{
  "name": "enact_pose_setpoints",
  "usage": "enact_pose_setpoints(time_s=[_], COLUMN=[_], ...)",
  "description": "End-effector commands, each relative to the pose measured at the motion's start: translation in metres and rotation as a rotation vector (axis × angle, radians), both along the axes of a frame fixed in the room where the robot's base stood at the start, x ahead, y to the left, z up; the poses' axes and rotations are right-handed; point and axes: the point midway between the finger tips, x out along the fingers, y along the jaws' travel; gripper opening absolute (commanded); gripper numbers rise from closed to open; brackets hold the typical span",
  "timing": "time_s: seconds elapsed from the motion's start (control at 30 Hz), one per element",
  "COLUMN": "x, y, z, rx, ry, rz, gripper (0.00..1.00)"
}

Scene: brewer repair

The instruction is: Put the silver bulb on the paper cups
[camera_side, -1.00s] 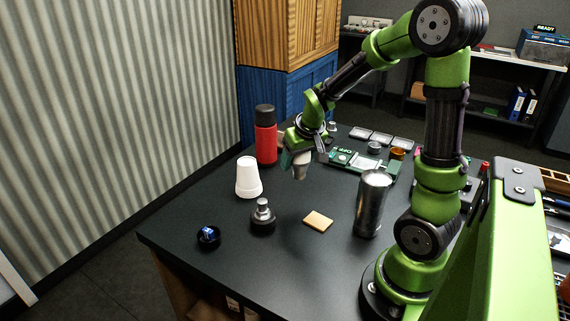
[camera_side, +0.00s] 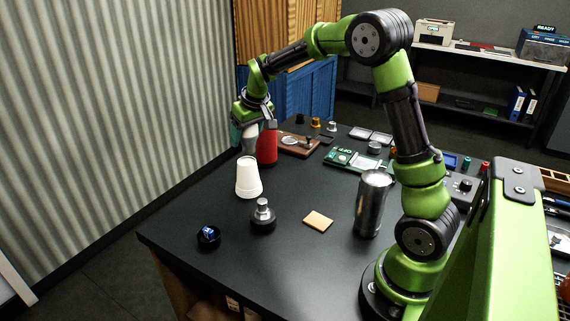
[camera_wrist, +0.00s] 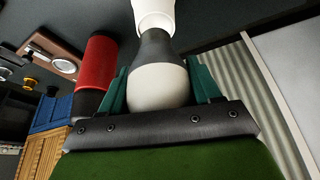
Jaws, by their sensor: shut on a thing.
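The paper cups (camera_side: 248,180) stand upside down in a white stack near the table's left edge. My gripper (camera_side: 249,138) is directly above them, pointing down, shut on the bulb (camera_side: 249,146). In the wrist view, the bulb (camera_wrist: 158,87) has a pale round end between my green fingertips (camera_wrist: 160,90) and a grey neck pointing at the paper cups (camera_wrist: 153,14). The neck's lower end meets the top of the cups in the picture. I cannot tell whether they touch.
A red bottle with a black cap (camera_wrist: 96,65) stands close behind the cups; my gripper partly hides the bottle (camera_side: 268,147) in the side view. A dark knobbed piece (camera_side: 263,216), a tan block (camera_side: 318,221) and a metal tumbler (camera_side: 372,205) stand in front and to the right.

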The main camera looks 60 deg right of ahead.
Motion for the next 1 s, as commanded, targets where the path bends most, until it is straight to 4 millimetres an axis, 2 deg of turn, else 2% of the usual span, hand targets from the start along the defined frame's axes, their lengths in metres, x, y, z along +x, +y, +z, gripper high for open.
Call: enact_pose_setpoints(time_s=[0.2,0.3,0.43,0.83,0.87,1.0], x=[0.018,0.016,0.016,0.016,0.016,0.016], y=[-0.006,-0.005,-0.005,-0.005,-0.005,-0.005], z=[-0.002,-0.021,-0.035,-0.04,-0.04,-0.04], rx=[0.0,0.001,0.001,0.0,0.0,0.0], ry=[0.0,0.004,0.001,0.0,0.001,0.0], rz=[0.001,0.001,0.001,0.001,0.001,0.001], gripper=[0.29,0.29,0.29,0.29,0.64,0.85])
